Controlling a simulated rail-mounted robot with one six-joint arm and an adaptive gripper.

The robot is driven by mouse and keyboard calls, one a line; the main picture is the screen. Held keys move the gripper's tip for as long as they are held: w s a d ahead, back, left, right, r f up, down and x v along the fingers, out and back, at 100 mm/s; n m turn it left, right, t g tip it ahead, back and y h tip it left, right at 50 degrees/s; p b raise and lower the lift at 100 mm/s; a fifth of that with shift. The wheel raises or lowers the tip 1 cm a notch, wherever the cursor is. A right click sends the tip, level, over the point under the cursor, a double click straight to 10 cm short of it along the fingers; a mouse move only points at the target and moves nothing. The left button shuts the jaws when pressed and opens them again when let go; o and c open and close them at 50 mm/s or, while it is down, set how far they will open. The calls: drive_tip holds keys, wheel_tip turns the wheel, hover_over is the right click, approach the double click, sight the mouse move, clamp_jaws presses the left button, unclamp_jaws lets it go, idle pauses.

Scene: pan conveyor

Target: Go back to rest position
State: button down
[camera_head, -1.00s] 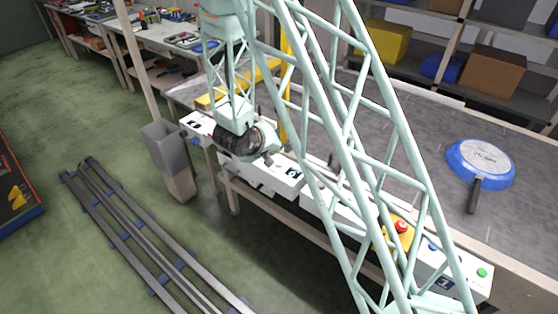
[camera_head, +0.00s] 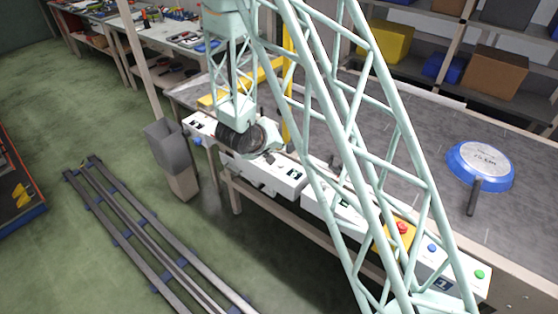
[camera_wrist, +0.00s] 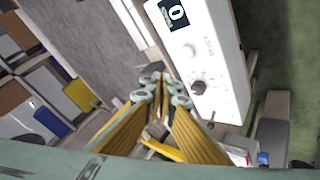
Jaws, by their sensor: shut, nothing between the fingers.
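My gripper (camera_wrist: 163,88) shows in the wrist view with its yellow fingers together and nothing between them. It points towards a white control box (camera_wrist: 205,55) with a small display and a dark knob. I cannot tell whether it touches the box. In the head view my lattice arm crosses the middle and its dark wrist hangs over the front of the conveyor; the fingers cannot be made out there. A blue-rimmed pan (camera_head: 481,166) with a pale round face lies on the conveyor (camera_head: 420,130) at the right, its dark handle towards the front, well apart from my gripper.
White control boxes (camera_head: 278,178) line the conveyor's front edge. A red button on a yellow box (camera_head: 401,229) and a green button (camera_head: 479,274) are at the right. A grey bin (camera_head: 167,147) stands left of the conveyor. Shelves with boxes (camera_head: 495,72) are behind. Open floor lies left, with rails (camera_head: 150,245).

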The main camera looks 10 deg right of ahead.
drive_tip(key=s+a+r+y, duration=0.1)
drive_tip(key=a+r+y, duration=0.15)
drive_tip(key=r, duration=0.45)
drive_tip(key=s+a+r+y, duration=0.15)
drive_tip(key=a+r, duration=0.25)
drive_tip(key=r, duration=0.4)
drive_tip(key=s+a+r+y, duration=0.3)
drive_tip(key=s+r, duration=0.7)
drive_tip(key=r, duration=0.3)
drive_tip(key=s+d+r+g+y, duration=0.1)
drive_tip(key=s+r, duration=0.3)
drive_tip(key=s, duration=0.4)
drive_tip(key=s+d+r, duration=0.1)
drive_tip(key=s+r, duration=0.3)
drive_tip(key=s, duration=0.4)
drive_tip(key=s+d+r+g+h, duration=0.1)
drive_tip(key=s+d, duration=0.3)
drive_tip(key=s, duration=0.7)
drive_tip(key=s+d+r+g+h, duration=0.1)
drive_tip(key=s+d, duration=0.3)
drive_tip(key=s, duration=0.7)
drive_tip(key=shift+r+m, duration=0.2)
drive_tip(key=shift+m, duration=0.2)
drive_tip(key=c, duration=3.4)
unclamp_jaws()
